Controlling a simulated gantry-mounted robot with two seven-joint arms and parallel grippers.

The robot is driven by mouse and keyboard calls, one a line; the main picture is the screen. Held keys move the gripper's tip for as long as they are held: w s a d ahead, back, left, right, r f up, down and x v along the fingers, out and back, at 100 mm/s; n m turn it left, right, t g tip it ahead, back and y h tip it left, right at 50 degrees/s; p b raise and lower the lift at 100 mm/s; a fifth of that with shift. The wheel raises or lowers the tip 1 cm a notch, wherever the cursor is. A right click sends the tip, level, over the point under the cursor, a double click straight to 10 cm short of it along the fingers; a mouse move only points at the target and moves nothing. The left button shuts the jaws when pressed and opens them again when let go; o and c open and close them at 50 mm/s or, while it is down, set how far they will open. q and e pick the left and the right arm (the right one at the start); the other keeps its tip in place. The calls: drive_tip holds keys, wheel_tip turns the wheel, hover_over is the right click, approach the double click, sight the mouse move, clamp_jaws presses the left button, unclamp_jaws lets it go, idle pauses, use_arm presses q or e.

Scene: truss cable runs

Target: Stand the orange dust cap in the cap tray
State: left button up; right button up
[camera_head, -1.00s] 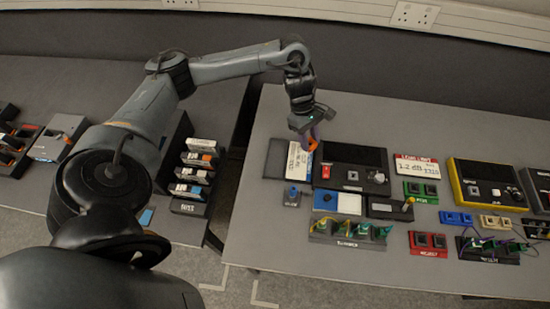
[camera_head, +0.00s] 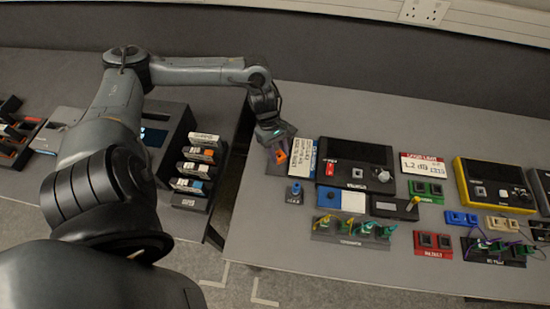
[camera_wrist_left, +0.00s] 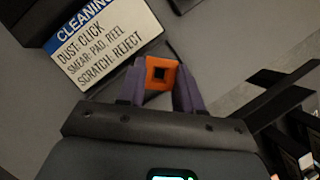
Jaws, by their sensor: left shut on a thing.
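The orange dust cap (camera_head: 281,156) is in my left gripper (camera_head: 278,148), at the left end of the right-hand bench. In the left wrist view the cap (camera_wrist_left: 161,73) is a square orange block with a dark square opening, between the two purple fingers of my left gripper (camera_wrist_left: 160,84). It appears held above the bench, beside the white cleaning card. Small two-socket trays stand farther right: green (camera_head: 426,188), blue (camera_head: 461,218), tan (camera_head: 497,223) and red (camera_head: 433,241). I cannot read which one is the cap tray. My right gripper is out of view.
The cleaning card (camera_head: 301,157) lies beside the cap. A black device (camera_head: 354,163), a blue-and-white pad (camera_head: 340,200) and a rack of connectors (camera_head: 353,232) crowd the bench. A gap separates it from the left bench. The bench's front left is clear.

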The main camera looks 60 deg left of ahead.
use_arm(q)
drive_tip(key=shift+s+a+f, duration=0.1)
drive_tip(key=shift+s+f, duration=0.2)
drive_tip(key=shift+s, duration=0.25)
drive_tip(key=shift+f, duration=2)
drive_tip(key=o, duration=0.7)
drive_tip(key=p+v, duration=0.2)
drive_tip(key=v, duration=1)
